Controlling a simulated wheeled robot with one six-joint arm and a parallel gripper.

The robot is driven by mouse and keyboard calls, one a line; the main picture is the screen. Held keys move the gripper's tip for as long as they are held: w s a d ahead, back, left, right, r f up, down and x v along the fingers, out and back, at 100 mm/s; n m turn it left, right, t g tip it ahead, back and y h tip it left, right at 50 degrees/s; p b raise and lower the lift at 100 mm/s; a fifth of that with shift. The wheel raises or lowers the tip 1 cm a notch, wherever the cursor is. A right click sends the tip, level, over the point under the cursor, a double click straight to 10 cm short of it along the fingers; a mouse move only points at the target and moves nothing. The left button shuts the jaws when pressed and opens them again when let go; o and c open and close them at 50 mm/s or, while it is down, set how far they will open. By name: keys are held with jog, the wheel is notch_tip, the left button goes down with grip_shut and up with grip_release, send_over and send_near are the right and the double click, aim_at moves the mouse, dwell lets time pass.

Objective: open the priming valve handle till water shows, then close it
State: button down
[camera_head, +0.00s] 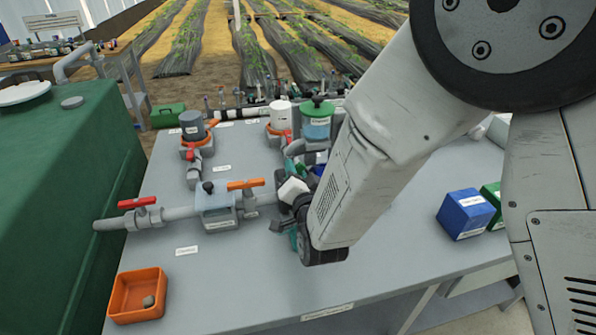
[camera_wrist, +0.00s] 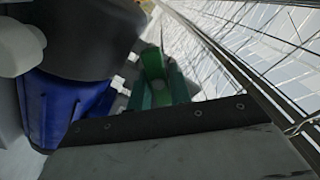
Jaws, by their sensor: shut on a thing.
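The pump assembly (camera_head: 217,208) sits on the grey bench, with a dark knob on top and an orange lever (camera_head: 245,184) beside it. My gripper (camera_head: 292,192) is just right of that lever, at the pipework, mostly hidden by my forearm. In the wrist view a green part (camera_wrist: 154,80) shows between dark teal sides beyond the flat grey edge. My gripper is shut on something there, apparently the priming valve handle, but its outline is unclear. No water can be made out.
A red-handled valve (camera_head: 137,202) is on the left pipe, next to the green tank (camera_head: 60,180). An orange tray (camera_head: 137,296) with a small grey piece stands front left. A green-lidded clear canister (camera_head: 317,120) stands behind my gripper. A blue box (camera_head: 465,214) is at right.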

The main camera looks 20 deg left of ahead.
jog(key=m, duration=0.5)
jog(key=shift+w+d+f+m, duration=0.1)
jog(key=shift+w+d+m, duration=0.05)
jog(key=shift+m, duration=0.25)
jog(key=shift+f+m, duration=0.1)
jog(key=shift+m, duration=2)
jog(key=c, duration=1.4)
grip_release()
jog(key=shift+o, duration=0.2)
